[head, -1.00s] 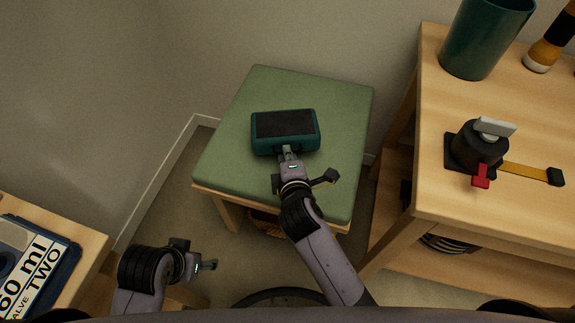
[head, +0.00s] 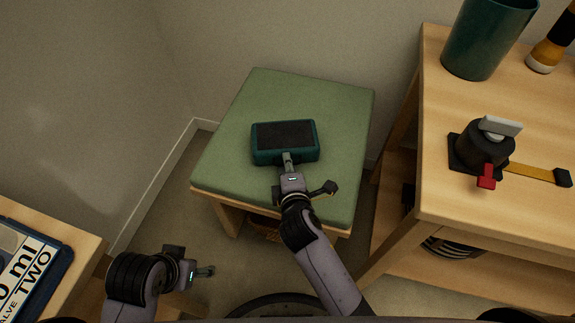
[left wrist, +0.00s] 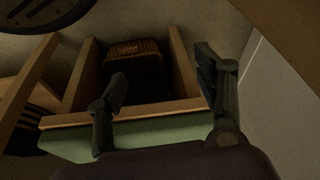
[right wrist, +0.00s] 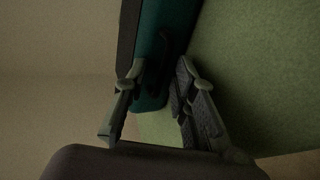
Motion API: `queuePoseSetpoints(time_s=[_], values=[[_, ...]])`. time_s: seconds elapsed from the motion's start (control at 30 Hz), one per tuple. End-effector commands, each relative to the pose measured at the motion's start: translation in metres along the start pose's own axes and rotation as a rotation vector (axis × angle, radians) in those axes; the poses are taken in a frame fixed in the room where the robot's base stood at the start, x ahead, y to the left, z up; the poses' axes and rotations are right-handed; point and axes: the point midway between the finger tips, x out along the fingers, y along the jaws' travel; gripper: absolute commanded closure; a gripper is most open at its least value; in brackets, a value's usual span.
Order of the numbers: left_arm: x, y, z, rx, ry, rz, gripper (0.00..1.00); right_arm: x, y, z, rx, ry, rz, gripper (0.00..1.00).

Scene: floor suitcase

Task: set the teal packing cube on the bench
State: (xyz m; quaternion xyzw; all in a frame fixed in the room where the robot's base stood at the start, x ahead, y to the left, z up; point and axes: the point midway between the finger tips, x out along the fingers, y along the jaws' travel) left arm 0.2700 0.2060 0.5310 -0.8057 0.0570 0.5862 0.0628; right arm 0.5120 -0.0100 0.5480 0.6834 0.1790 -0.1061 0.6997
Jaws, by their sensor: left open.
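The teal packing cube (head: 266,156) has a dark top panel and rests on the green cushioned bench (head: 225,147), near its middle. My right gripper (head: 287,158) is at the cube's near side. In the right wrist view its fingers (right wrist: 160,68) stand apart, on either side of a dark handle on the cube's teal side (right wrist: 152,40). Whether a finger touches the handle is unclear. My left gripper (head: 207,271) is open and empty, low at the left, away from the cube. Its spread fingers (left wrist: 162,72) show in the left wrist view.
A wooden table (head: 433,135) at the right holds a dark green bin (head: 488,38), a bottle (head: 547,55) and a black device with a red part (head: 483,150). A wooden surface with a labelled box (head: 60,262) is at lower left. The bench top around the cube is clear.

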Motion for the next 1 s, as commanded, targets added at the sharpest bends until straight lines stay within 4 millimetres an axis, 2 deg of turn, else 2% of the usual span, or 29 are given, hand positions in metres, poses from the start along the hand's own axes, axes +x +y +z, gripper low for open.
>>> queuePoseSetpoints(time_s=[0.27, 0.37, 0.57, 0.63, 0.73, 0.9, 1.0], values=[[-0.001, 0.000, -0.001, 0.000, 0.000, 0.000, 0.38, -0.004, 0.001, 0.000, 0.000, 0.000, 0.001, 0.74], [-0.005, 0.000, -0.002, 0.000, 0.000, 0.000, 0.38, -0.016, 0.001, 0.000, 0.001, 0.001, 0.000, 0.74], [-0.014, -0.001, -0.006, 0.000, 0.005, 0.000, 0.38, -0.058, 0.002, 0.000, 0.000, 0.001, -0.002, 0.74], [-0.007, 0.000, -0.006, 0.000, 0.000, 0.001, 0.38, -0.073, 0.001, 0.000, 0.000, 0.001, -0.003, 0.74], [0.017, 0.001, -0.005, 0.000, -0.014, 0.004, 0.38, -0.092, 0.002, 0.000, 0.001, 0.001, -0.001, 0.74], [0.031, 0.002, -0.003, 0.002, -0.022, 0.005, 0.38, -0.113, 0.001, 0.000, 0.000, 0.000, 0.001, 0.74], [0.035, 0.002, -0.003, 0.002, -0.022, 0.005, 0.38, -0.119, 0.001, 0.000, 0.000, 0.001, 0.001, 0.74]])
